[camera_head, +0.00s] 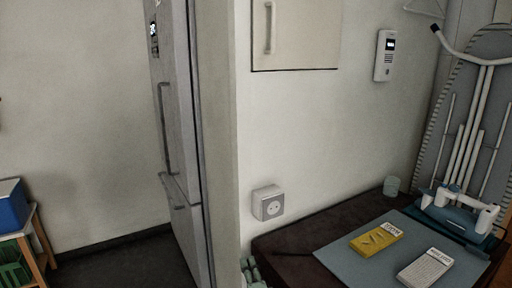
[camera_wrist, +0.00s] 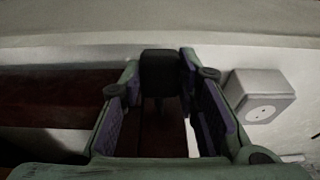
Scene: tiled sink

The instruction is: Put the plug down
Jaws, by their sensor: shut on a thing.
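My gripper (camera_wrist: 163,95) fills the middle of the wrist view, with green fingers and purple pads. It is shut on a black plug (camera_wrist: 160,70), held between the fingertips. Only part of the plug shows, with dark prongs or cord below it that I cannot make out. The plug is apart from the white wall socket (camera_wrist: 259,96), which sits to the right of the fingers. In the head view the socket (camera_head: 268,203) is on the wall, left of the dark brown worktop (camera_head: 290,243). A pale green shape at the bottom edge is possibly my gripper.
A grey-blue mat (camera_head: 345,262) lies on the worktop with a yellow box (camera_head: 376,240) and a white box (camera_head: 425,268). An ironing board (camera_head: 480,100) leans right. A tall fridge (camera_head: 182,150) stands left of the wall edge.

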